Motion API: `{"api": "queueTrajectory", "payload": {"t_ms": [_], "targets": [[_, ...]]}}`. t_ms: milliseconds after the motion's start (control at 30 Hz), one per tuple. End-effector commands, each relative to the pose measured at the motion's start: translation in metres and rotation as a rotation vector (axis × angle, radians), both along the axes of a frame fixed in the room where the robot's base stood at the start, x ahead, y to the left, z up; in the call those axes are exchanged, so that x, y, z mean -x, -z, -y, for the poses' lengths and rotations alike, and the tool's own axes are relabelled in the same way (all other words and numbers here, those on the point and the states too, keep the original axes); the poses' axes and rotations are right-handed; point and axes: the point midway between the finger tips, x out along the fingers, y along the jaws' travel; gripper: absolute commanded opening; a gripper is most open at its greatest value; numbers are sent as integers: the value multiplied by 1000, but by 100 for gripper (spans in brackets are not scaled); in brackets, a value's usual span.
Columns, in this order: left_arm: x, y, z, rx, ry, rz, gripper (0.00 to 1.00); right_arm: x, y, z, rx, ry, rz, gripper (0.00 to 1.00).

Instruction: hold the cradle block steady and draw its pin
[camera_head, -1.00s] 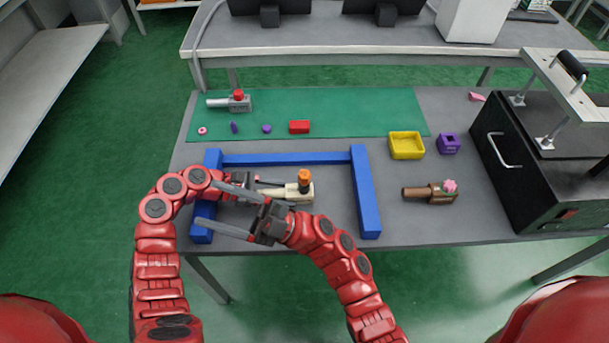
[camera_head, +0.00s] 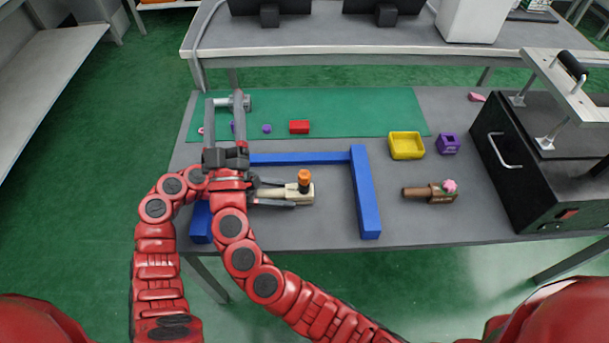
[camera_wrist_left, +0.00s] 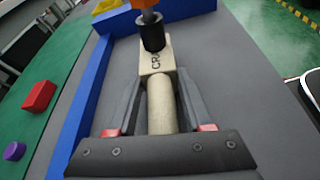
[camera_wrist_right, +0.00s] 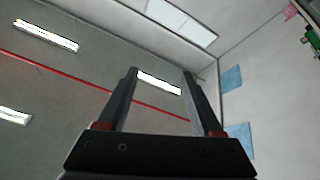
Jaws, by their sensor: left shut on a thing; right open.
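The cradle block (camera_head: 299,194) is beige with lettering on it and lies inside the blue frame. Its pin (camera_head: 304,180) stands upright, with an orange head and a dark collar. In the left wrist view the pin (camera_wrist_left: 151,30) sits in the block beyond my fingers. My left gripper (camera_head: 280,195) is shut on the block's round beige handle (camera_wrist_left: 162,105), one finger along each side.
Blue bars (camera_head: 365,195) surround the block on several sides. A brown block (camera_head: 432,194) with a pink pin stands right; a grey one (camera_head: 238,103) with a red pin stands on the green mat (camera_head: 350,110). A yellow tray (camera_head: 406,146) and a black machine (camera_head: 520,170) are further right.

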Motion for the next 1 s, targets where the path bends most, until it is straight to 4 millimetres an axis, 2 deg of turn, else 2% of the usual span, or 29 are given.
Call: {"api": "queueTrajectory", "payload": {"t_ms": [133, 200, 300, 400, 500, 600, 733, 867, 1000], "targets": [[0, 1, 0, -3, 0, -1, 0, 3, 50, 47, -27, 235, -147, 68], [0, 1, 0, -3, 0, -1, 0, 12, 75, 68, -55, 330, -218, 68], [0, 1, 0, -3, 0, -1, 0, 38, 115, 86, -174, 394, -301, 68], [0, 1, 0, -3, 0, -1, 0, 66, 148, 94, -319, 398, -343, 68], [0, 1, 0, -3, 0, -1, 0, 87, 169, 100, -443, 398, -360, 68], [0, 1, 0, -3, 0, -1, 0, 100, 182, 105, -521, 400, -366, 68], [0, 1, 0, -3, 0, -1, 0, 105, 189, 111, -564, 406, -366, 68], [0, 1, 0, -3, 0, -1, 0, 95, 189, 117, -569, 408, -366, 68], [0, 1, 0, -3, 0, -1, 0, 77, 189, 128, -570, 411, -365, 68]]}}
